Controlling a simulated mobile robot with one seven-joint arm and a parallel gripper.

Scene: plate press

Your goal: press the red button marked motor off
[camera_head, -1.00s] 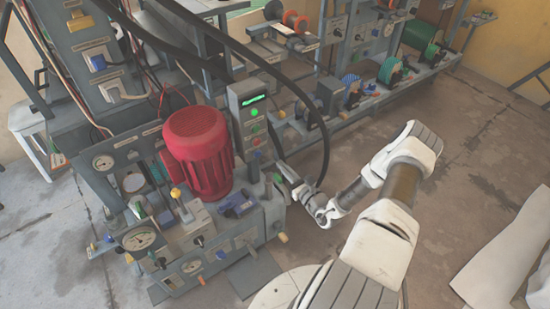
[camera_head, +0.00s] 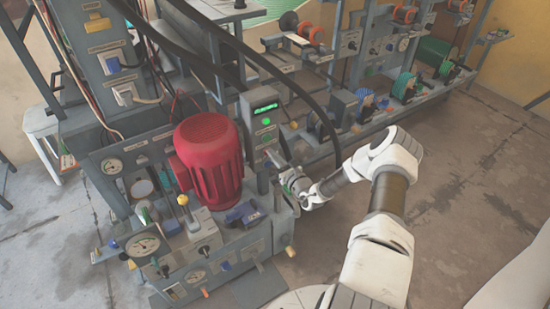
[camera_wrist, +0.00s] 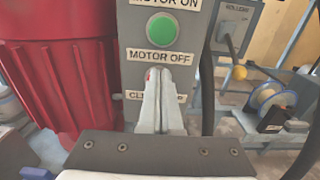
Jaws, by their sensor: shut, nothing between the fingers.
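The grey control box (camera_head: 246,117) stands right of the red motor, with a lit green display. In the wrist view, its panel shows a green button (camera_wrist: 164,29) under the MOTOR ON label. The MOTOR OFF label (camera_wrist: 160,57) is below that. A sliver of the red button (camera_wrist: 148,75) shows just under this label, at the left edge of my fingertips; the rest is hidden behind them. My gripper (camera_wrist: 161,74) is shut and empty, its tips over the red button. I cannot tell whether they touch it. My gripper (camera_head: 271,154) also shows at the box in the head view.
The large red motor (camera_head: 208,160) sits close left of the box. A thick black cable (camera_head: 325,115) arches over and right of my gripper. A lower label is partly covered by my fingers. Benches with reels (camera_head: 405,83) stand behind; the floor at right (camera_head: 450,190) is clear.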

